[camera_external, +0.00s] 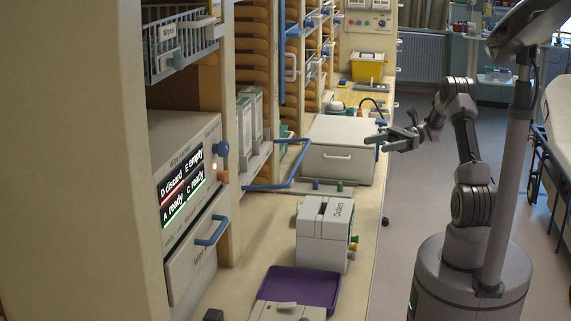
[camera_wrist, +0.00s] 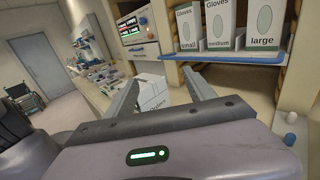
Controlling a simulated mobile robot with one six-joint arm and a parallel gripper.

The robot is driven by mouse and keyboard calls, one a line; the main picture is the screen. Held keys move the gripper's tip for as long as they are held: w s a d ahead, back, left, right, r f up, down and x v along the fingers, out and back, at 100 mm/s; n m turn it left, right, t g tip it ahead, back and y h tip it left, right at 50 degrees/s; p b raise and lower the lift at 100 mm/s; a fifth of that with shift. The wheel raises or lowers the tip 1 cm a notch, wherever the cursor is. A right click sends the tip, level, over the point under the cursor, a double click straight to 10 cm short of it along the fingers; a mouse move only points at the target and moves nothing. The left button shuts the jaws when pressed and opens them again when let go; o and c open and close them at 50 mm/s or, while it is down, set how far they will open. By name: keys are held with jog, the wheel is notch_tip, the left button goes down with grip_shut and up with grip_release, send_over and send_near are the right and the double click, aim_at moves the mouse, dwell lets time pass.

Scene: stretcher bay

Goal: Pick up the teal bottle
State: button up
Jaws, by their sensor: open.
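I cannot make out a teal bottle for certain in either view. In the external view my gripper (camera_external: 377,142) is held out to the left over the counter's right edge, near the large white box with a handle. Its two fingers are apart, with nothing between them. In the wrist view the fingers of my gripper (camera_wrist: 160,82) spread on either side of the white Orders box (camera_wrist: 152,92), which lies beyond them and is not held.
The large white box (camera_external: 342,148), the Orders box (camera_external: 323,231) and a purple tray (camera_external: 299,286) stand on the counter. Glove boxes (camera_wrist: 226,26) fill a shelf. A yellow bin (camera_external: 367,68) is farther back.

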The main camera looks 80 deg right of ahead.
jog(key=f, duration=1.4)
jog(key=w+a+f, duration=0.1)
jog(key=f, duration=0.6)
jog(key=shift+f, duration=0.15)
jog(key=b+x, duration=0.1)
jog(key=x, duration=0.4)
jog(key=b+x, duration=0.2)
jog(key=x, duration=0.3)
jog(key=b+x, duration=0.1)
jog(key=x, duration=0.5)
jog(key=shift+s+a+f+b, duration=0.25)
jog(key=shift+a+f+b, duration=0.05)
jog(key=shift+a+b, duration=0.1)
jog(key=shift+w+a+r, duration=0.1)
jog(key=shift+w+a, duration=0.2)
grip_shut()
jog(key=shift+r, duration=0.1)
